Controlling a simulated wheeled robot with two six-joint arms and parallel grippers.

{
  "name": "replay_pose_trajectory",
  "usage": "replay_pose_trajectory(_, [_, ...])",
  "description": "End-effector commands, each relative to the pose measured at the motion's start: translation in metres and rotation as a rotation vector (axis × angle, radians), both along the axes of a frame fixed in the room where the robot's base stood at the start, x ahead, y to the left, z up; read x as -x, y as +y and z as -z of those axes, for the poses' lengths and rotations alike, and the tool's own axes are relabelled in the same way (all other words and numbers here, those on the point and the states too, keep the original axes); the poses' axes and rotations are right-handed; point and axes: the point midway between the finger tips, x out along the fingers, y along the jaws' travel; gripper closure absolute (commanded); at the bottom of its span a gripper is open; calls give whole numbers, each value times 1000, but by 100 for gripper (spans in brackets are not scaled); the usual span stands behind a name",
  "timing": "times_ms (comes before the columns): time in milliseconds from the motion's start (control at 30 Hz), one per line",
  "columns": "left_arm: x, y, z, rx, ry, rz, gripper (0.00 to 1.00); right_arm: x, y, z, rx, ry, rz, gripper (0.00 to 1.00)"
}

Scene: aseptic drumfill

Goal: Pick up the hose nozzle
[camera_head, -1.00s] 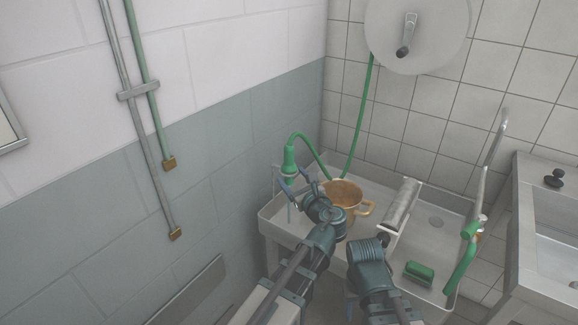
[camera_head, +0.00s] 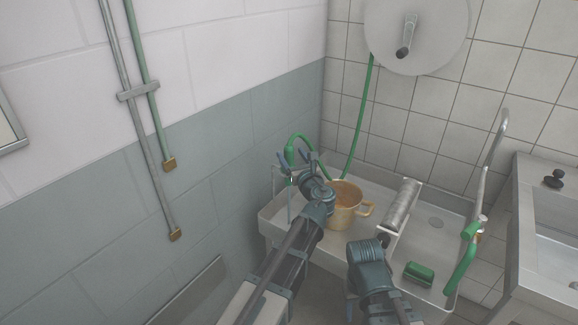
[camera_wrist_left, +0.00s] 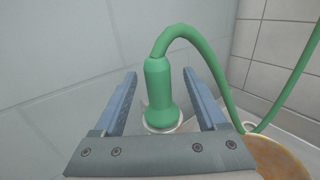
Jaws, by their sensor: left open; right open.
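The hose nozzle is a green, bottle-shaped piece at the end of a green hose (camera_head: 368,100). In the left wrist view the nozzle (camera_wrist_left: 160,85) is upright, its wide end down at a pale ring. My left gripper (camera_wrist_left: 160,76) is open, with one finger on each side of the nozzle and a visible gap to both. In the head view the left gripper (camera_head: 296,157) is at the nozzle (camera_head: 290,152) and partly hides it. My right gripper (camera_head: 364,262) is low in front of the trough; its fingers are hard to make out.
A brass-coloured pot (camera_head: 347,212) stands in the trough (camera_head: 440,208) just right of my left wrist. A silver roller (camera_head: 402,205) and a green brush (camera_head: 419,272) lie further right. The grey wall (camera_head: 225,165) is close on the left.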

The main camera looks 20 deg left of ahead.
Motion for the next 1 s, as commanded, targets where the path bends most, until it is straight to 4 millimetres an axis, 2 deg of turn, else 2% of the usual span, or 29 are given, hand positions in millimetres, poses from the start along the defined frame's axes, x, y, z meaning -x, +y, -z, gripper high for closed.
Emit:
replay_pose_trajectory(267, [-6,5,1,0,0,-1,26,0,0,1,0,0,0,50])
replay_pose_trajectory(600, [-42,31,2,1,-1,-1,26,0,0,2,0,0,0,50])
replay_pose_trajectory(833, [-42,32,2,1,-1,0,26,0,0,2,0,0,0,50])
replay_pose_trajectory(1000, [-42,31,2,1,-1,0,56,0,0,2,0,0,0,50])
